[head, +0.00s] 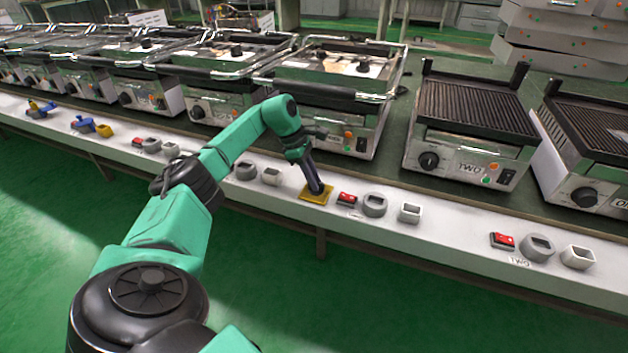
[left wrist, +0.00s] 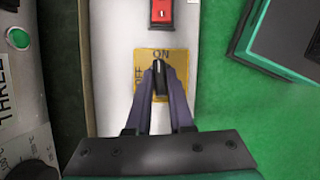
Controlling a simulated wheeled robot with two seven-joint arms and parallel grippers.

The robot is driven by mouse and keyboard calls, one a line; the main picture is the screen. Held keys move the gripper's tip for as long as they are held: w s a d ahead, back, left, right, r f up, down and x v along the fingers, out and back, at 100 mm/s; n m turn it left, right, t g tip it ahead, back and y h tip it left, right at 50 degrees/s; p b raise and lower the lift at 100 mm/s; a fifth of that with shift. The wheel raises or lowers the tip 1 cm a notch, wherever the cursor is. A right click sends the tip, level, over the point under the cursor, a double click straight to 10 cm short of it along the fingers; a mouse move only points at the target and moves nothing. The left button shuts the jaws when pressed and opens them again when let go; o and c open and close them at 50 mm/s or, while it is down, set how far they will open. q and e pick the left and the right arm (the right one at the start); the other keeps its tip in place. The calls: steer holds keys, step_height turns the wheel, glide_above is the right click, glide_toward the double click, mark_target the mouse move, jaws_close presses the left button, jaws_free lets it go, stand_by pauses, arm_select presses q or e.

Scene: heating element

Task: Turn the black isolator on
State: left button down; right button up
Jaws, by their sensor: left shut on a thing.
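The black isolator (left wrist: 160,68) is a small dark knob on a yellow plate (left wrist: 141,60). The plate is marked ON at the top of the left wrist view and OFF at its left side. The knob's visible end points up toward ON. In the head view the yellow plate (head: 305,196) lies on the white bench ledge. My left gripper (head: 316,190) reaches down onto it. In the left wrist view its two fingertips (left wrist: 160,70) are shut on the knob, one on each side, hiding part of it. My right gripper is not in view.
A red switch (head: 347,198) sits just right of the plate, with a round grey socket (head: 375,205) and a square white one (head: 410,213) beyond. Grill TWO (head: 465,155) and several other grills stand behind the ledge. The green floor in front is clear.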

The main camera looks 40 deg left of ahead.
arm_select(q)
steer(key=shift+w+m, duration=0.1)
steer(key=shift+m, duration=0.3)
steer(key=shift+r+g, duration=0.1)
steer(key=shift+g, duration=0.2)
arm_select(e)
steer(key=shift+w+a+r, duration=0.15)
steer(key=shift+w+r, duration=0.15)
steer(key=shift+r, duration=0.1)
arm_select(q)
steer(key=shift+m, duration=0.3)
steer(key=c, duration=0.8)
jaws_free()
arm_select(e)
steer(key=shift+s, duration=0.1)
